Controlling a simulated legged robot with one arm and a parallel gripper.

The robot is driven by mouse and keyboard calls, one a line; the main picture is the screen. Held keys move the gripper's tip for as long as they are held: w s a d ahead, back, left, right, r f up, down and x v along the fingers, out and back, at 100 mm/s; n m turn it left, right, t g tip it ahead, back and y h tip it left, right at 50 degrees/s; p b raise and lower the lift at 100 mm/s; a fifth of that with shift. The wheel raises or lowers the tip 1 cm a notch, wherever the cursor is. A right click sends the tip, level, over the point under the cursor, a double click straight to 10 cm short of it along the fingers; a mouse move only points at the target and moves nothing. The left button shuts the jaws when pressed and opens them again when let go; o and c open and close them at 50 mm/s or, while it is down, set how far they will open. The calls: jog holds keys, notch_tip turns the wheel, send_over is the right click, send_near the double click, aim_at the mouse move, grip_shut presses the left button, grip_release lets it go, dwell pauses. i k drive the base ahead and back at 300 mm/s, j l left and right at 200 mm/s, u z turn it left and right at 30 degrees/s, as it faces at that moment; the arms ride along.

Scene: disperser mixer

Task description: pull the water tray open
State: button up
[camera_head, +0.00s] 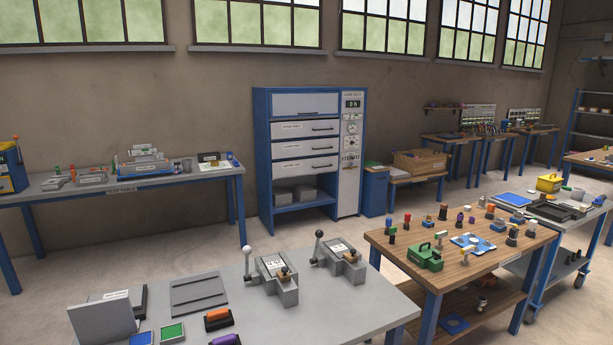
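A blue cabinet (262,150) stands against the back wall. It has a wider grey front (300,103) at the top and three grey drawer fronts with dark bar handles below: an upper one (300,129), a middle one (300,148) and a lower one (300,167). All of them look shut. Each of the three carries a small label, too small to read, so I cannot tell which, if any, is the water tray. My gripper is not in view.
A grey table (215,272) with two lever devices spans the foreground. A wooden table (460,265) with small items stands at right. A workbench (60,190) stands left of the cabinet. The floor (310,228) in front of the cabinet is clear.

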aim_at(300, 162)
jog(key=i+l+z, duration=0.55)
jog(key=z, duration=0.25)
jog(key=i+l+z, duration=0.1)
jog(key=i+z, duration=0.3)
jog(key=i+l+z, duration=0.3)
jog(key=i+z, duration=0.2)
jog(key=i, duration=0.3)
jog(key=i+z, duration=0.45)
jog(key=i, duration=3.05)
jog(key=i+l+z, duration=0.15)
jog(key=i, duration=2.45)
jog(key=i+u, duration=0.15)
jog(key=i, duration=0.75)
jog(key=i+l+u, duration=0.15)
jog(key=i, duration=0.75)
jog(key=i+j+u, duration=0.25)
jog(key=u, duration=0.2)
jog(key=i+u, duration=0.95)
jog(key=i+l+u, duration=0.1)
jog(key=i+u, duration=0.15)
jog(key=u, duration=0.25)
jog(key=i+j+u, duration=0.1)
jog(key=i+u, duration=0.3)
jog(key=i, duration=0.5)
jog(key=i+l+u, duration=0.15)
jog(key=i+u, duration=0.2)
jog(key=i, duration=0.55)
